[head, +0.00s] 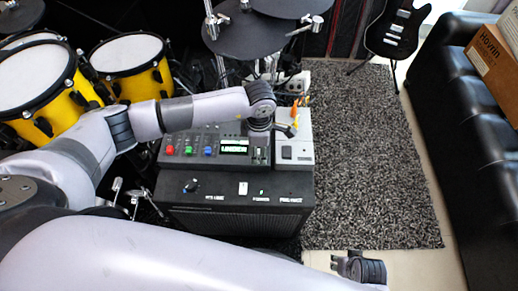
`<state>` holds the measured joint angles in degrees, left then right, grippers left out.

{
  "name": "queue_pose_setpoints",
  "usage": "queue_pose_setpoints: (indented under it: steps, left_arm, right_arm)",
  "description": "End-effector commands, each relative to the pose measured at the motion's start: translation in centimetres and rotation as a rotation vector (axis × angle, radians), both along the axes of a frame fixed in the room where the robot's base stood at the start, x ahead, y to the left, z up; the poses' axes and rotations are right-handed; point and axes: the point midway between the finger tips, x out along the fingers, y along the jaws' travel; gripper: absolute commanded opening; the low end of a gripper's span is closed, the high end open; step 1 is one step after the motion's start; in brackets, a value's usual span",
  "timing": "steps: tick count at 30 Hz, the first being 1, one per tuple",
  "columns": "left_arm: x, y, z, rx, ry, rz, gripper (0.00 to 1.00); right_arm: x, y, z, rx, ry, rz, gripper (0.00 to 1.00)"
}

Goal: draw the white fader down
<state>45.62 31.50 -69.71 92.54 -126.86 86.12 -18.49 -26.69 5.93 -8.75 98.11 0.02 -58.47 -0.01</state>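A small white piece (243,188), which looks like the white fader, stands upright on the front panel of the black box (225,215). Its exact position along any slot is too small to tell. My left gripper (288,128) is above the right part of the console, over the edge of a light grey unit (297,150), up and to the right of the white piece. It is small and dark, so its finger opening is unclear. My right gripper (338,262) is low at the right, away from the box, over the pale floor beside the rug.
A control panel (212,147) with red, green and blue buttons and a lit green display sits on the black box. Yellow drums (130,67) and dark cymbals stand behind at the left. A grey rug (370,160), a guitar (397,28) and a black sofa (470,120) are to the right.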

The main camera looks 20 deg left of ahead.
Motion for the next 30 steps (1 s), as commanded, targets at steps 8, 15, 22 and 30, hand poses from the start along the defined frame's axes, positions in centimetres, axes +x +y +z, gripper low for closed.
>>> queue_pose_setpoints:
  steps: [8, 15, 22, 30]
  left_arm:
    - [0.2, 0.0, 5.2, -0.002, -0.006, -0.001, 0.40]
    - [0.1, 0.0, 9.8, 0.001, -0.003, -0.001, 0.40]
    - [0.0, 0.0, 11.6, 0.000, 0.000, -0.001, 0.40]
    - [0.0, 0.0, 11.7, 0.000, 0.001, 0.000, 0.40]
  right_arm:
    - [0.1, 0.0, 0.1, 0.001, -0.003, 0.000, 0.40]
    - [0.2, 0.0, 0.1, 0.001, -0.004, 0.000, 0.40]
    - [0.2, 0.0, 0.1, 0.001, -0.004, 0.000, 0.40]
    - [0.2, 0.0, 0.1, 0.000, -0.004, 0.000, 0.40]
